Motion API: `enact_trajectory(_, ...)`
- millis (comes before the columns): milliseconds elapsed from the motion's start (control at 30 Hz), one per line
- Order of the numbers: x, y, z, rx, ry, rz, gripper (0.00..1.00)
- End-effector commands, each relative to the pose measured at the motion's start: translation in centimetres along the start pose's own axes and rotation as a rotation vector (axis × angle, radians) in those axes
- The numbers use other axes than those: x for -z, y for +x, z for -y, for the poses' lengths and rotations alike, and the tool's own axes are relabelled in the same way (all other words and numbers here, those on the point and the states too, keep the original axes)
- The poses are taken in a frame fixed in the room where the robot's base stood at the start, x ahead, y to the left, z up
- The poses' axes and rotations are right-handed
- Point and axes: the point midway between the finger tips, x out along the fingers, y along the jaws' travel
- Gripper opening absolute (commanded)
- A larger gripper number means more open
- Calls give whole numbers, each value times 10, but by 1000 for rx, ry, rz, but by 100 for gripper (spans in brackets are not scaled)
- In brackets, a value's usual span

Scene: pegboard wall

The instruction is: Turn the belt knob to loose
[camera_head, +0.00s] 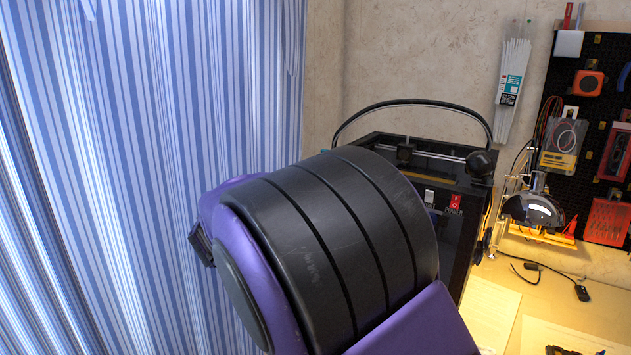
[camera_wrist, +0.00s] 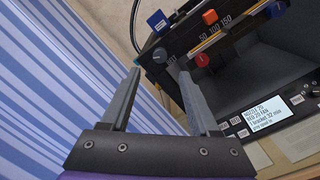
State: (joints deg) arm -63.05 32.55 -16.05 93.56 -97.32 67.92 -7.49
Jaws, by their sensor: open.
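In the wrist view a small round dark knob (camera_wrist: 160,54) sits at the near corner of the black printer (camera_wrist: 240,60). I take it for the belt knob, but its lettering is partly hidden by a finger and too small to read. My gripper (camera_wrist: 160,70) is open and empty. Its two fingers point at the printer, with the knob just beyond and between the fingertips, and I cannot tell whether they touch it. In the head view my arm hides my gripper and part of the printer (camera_head: 465,255).
A striped curtain (camera_head: 150,170) hangs at left. A lamp (camera_head: 532,208) and pegboard tools stand right of the printer.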

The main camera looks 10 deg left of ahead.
Motion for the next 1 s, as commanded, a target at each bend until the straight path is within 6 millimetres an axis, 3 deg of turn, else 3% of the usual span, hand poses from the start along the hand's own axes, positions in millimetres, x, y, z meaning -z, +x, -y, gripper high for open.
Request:
enact_trajectory(200,1,-54,-1,-2,0,-3,62)
enact_trajectory(400,0,-86,0,-1,0,-2,62)
enact_trajectory(633,0,-100,0,0,0,-1,62)
enact_trajectory(1000,-4,-94,-1,0,-12,-2,62)
